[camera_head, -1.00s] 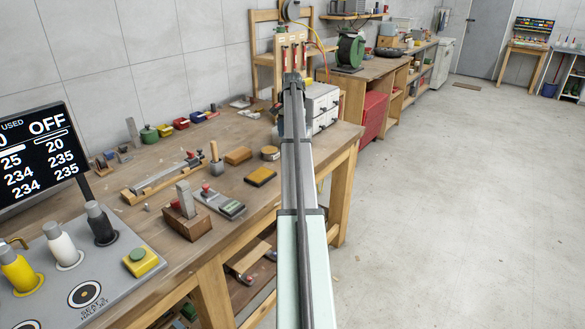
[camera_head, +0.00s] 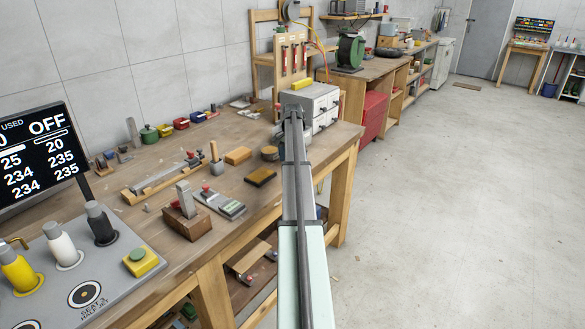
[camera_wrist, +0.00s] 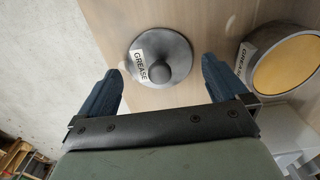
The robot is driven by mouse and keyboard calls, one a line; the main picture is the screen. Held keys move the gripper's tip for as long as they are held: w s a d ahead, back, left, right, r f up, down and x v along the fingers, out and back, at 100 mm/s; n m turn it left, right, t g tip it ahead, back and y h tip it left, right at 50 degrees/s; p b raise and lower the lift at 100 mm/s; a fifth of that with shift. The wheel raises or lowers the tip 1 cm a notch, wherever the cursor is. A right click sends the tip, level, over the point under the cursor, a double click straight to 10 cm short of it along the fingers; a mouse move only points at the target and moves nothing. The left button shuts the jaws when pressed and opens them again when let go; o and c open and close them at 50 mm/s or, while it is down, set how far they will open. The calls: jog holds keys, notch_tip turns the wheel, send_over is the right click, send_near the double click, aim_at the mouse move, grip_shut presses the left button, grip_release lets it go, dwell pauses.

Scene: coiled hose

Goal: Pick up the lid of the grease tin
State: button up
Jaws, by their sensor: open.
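The lid (camera_wrist: 176,48) of the grease tin is a round grey disc with a dark knob and a white "GREASE" label. It lies on the wooden bench top in the wrist view. The open grease tin (camera_wrist: 287,64), with yellow-orange grease inside and its own label, stands to the right of the lid. The tin also shows in the head view (camera_head: 269,153), left of my arm. I cannot make out the lid there. My gripper (camera_wrist: 160,70) is open and empty. Its blue fingers lie on either side of the lid's near part in the picture; contact cannot be judged.
A grey drawer cabinet (camera_head: 318,98) stands behind my arm. The bench's front edge is close by, with open floor beyond.

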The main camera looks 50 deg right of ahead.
jog(key=shift+f, duration=0.65)
jog(key=c, duration=0.9)
jog(key=shift+o, duration=0.2)
jog(key=shift+r, duration=0.1)
